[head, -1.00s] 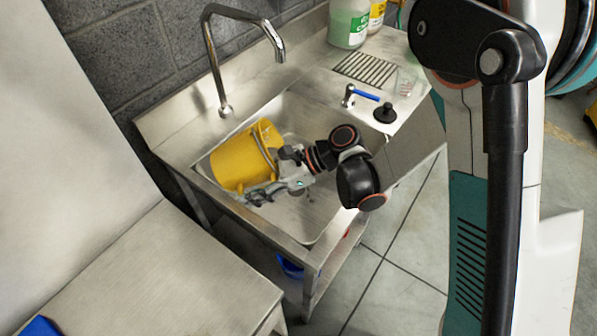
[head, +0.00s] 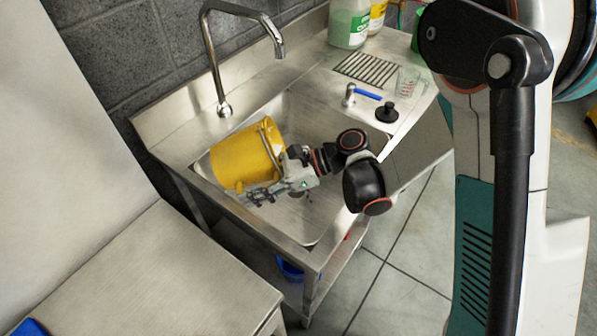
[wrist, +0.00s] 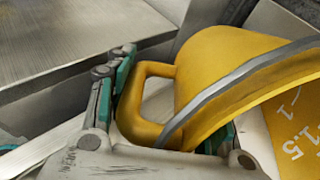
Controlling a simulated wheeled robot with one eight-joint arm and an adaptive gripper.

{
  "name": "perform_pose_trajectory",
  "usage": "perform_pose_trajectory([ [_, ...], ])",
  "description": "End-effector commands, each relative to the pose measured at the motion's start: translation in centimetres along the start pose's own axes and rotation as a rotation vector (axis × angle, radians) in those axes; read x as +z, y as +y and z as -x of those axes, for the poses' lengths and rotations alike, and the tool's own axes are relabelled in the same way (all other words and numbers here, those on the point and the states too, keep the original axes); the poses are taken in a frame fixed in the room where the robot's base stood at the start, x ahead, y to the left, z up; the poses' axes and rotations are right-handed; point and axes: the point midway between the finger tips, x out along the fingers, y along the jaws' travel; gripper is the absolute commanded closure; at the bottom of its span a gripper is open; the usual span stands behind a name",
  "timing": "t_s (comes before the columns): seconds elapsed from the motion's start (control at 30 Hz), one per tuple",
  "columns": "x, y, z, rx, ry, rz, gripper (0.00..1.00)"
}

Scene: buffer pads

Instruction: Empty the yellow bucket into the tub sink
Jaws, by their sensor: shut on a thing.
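The yellow bucket (head: 240,158) is tilted well over on its side in the tub sink (head: 310,112), its mouth toward the right. Its grey wire handle lies near the mouth, and little of the inside shows in the head view. My gripper (head: 262,188) is at the bucket's lower right. In the wrist view my gripper's fingers (wrist: 170,112) are shut on the yellow side grip (wrist: 130,105) of the bucket (wrist: 215,60). Measuring marks show on the inner wall. Whether anything is left inside, I cannot see.
A curved faucet (head: 240,12) stands behind the basin. A blue-handled tap (head: 366,95), a black stopper (head: 387,112), a clear measuring cup (head: 408,82) and a bottle (head: 348,22) are on the drainboard. A metal table (head: 150,265) stands in front at left.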

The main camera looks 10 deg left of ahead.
Motion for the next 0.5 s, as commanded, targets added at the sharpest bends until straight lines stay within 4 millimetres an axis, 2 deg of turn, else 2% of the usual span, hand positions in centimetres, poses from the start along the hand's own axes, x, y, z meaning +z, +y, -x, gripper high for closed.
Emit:
perform_pose_trajectory([
  [0.5,0.12,-0.02,0.61,-0.001,-0.058,-0.002,1.0],
])
